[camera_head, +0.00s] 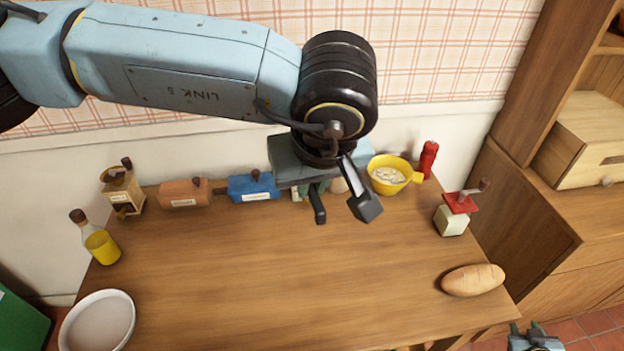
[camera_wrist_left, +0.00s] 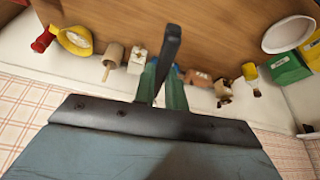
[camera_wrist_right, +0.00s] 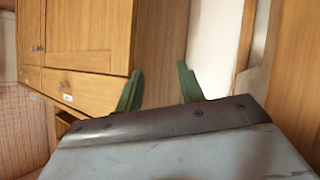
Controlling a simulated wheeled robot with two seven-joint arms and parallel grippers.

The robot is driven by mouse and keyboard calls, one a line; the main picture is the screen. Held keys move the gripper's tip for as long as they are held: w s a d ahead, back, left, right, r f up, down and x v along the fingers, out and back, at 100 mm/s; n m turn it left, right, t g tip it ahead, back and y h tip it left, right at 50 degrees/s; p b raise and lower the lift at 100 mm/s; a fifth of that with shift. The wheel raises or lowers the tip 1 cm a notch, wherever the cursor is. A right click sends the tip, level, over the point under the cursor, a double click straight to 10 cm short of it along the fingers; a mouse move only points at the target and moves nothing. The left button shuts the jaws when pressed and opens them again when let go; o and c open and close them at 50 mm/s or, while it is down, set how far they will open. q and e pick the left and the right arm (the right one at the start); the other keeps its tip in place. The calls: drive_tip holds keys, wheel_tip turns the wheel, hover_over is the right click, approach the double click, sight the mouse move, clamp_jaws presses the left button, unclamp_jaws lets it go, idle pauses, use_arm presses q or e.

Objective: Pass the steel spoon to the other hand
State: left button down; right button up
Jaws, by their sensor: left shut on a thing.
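My left gripper (camera_head: 322,186) is above the back of the wooden table, right of its middle. In the left wrist view its green fingers (camera_wrist_left: 163,80) are shut on a long, narrow, dark grey thing, which I take to be the steel spoon (camera_wrist_left: 171,52). The spoon sticks out beyond the fingers; its far end looks blocky.
The table (camera_head: 260,270) is clear in the middle. A blue box (camera_head: 253,187), terracotta box (camera_head: 182,193), grinder (camera_head: 122,190) and yellow bowl (camera_head: 390,177) line the back. A red-topped grinder (camera_head: 453,220) and bread (camera_head: 473,280) stand right, a bottle (camera_head: 102,245) and white dish (camera_head: 97,325) left.

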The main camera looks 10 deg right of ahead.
drive_tip(key=s+a+f+m+g+y, duration=0.1)
drive_tip(key=s+a+f+g+y, duration=0.15)
drive_tip(key=s+a+f, duration=0.45)
drive_tip(key=s+a+f+g+y, duration=0.1)
drive_tip(key=s+a+f+g, duration=0.4)
drive_tip(key=a, duration=0.4)
drive_tip(key=s+a+f+n+g+y, duration=0.1)
drive_tip(key=s+a+f+n, duration=0.1)
drive_tip(key=s+a, duration=0.5)
drive_tip(key=s+a+f+n+g+y, duration=0.1)
drive_tip(key=s+a+f+n, duration=0.2)
drive_tip(key=s+a, duration=0.3)
drive_tip(key=a, duration=0.4)
drive_tip(key=shift+s+f+n, duration=0.2)
drive_tip(key=shift+s+n, duration=0.15)
drive_tip(key=shift+n, duration=0.05)
drive_tip(key=shift+y, duration=0.25)
